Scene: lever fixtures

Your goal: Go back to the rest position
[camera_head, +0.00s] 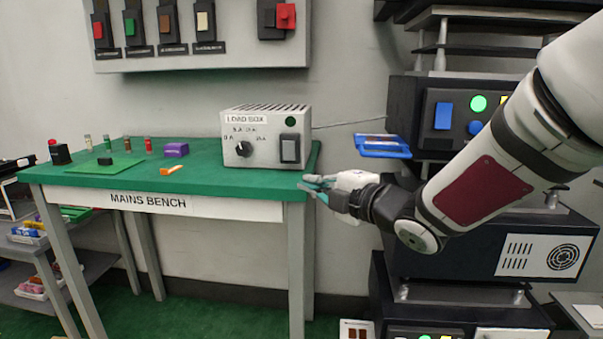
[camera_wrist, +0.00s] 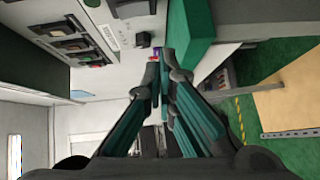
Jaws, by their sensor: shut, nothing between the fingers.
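My gripper (camera_head: 312,186) is at the right front corner of the green bench (camera_head: 215,182), near the bench's edge. Its fingers are shut with nothing held. In the wrist view my gripper's fingers (camera_wrist: 162,62) come together at the centre, with the green bench edge (camera_wrist: 195,35) just to their right. My arm reaches in from the right side of the head view. I cannot tell whether the fingertips touch the bench.
A grey load box (camera_head: 266,136) with a knob and switch stands on the bench. A wall panel with levers (camera_head: 200,60) hangs above. A dark equipment rack (camera_head: 400,110) with a blue tray (camera_head: 382,146) stands behind my arm. Floor in front of the bench is clear.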

